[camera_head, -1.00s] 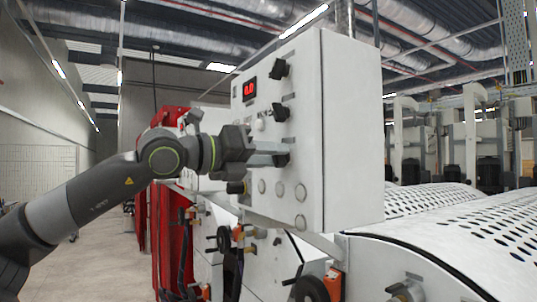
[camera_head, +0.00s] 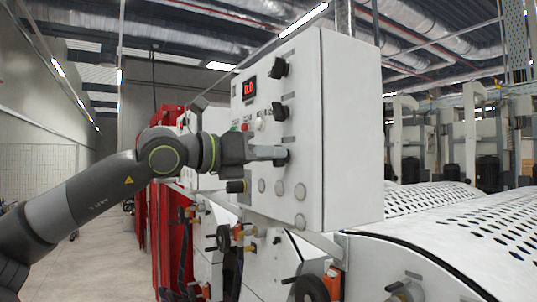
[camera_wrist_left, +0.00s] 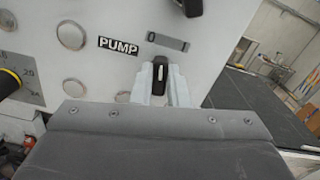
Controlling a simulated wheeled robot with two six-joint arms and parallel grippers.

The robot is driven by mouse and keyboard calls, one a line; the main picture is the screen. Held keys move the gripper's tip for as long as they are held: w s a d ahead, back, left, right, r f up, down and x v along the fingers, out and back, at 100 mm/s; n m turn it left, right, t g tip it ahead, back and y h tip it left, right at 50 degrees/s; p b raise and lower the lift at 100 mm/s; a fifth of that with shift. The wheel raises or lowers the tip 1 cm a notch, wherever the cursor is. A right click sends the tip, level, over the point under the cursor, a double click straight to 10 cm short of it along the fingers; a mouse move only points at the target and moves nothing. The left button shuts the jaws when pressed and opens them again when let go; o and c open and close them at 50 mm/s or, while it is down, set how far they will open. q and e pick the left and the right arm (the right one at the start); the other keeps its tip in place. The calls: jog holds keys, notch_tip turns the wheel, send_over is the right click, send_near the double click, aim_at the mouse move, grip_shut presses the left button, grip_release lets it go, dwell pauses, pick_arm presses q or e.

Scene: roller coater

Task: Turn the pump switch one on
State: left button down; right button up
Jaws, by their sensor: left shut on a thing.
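My left gripper (camera_head: 278,153) reaches in from the left to the front of the white control box (camera_head: 350,140). Its fingers are shut on the lowest of the three black rotary switches (camera_head: 285,160) on the panel's right side. In the left wrist view, the two pale fingers (camera_wrist_left: 160,88) stand on either side of this black switch (camera_wrist_left: 160,72), which has a white mark. A black "PUMP" label (camera_wrist_left: 118,46) is beside it. My right gripper is not in view.
Two more black switches, an upper one (camera_head: 280,68) and a middle one (camera_head: 280,112), are above the held one. A red display (camera_head: 249,88) reads about 0.0. Round grey buttons (camera_head: 300,192) are below. Perforated white covers (camera_head: 480,235) lie to the right.

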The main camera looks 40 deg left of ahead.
pick_arm(q)
jog(key=shift+d+m, duration=0.15)
jog(key=shift+m, duration=3.95)
jog(key=c, duration=1.4)
grip_release()
jog(key=shift+s, duration=0.1)
jog(key=shift+c, duration=0.2)
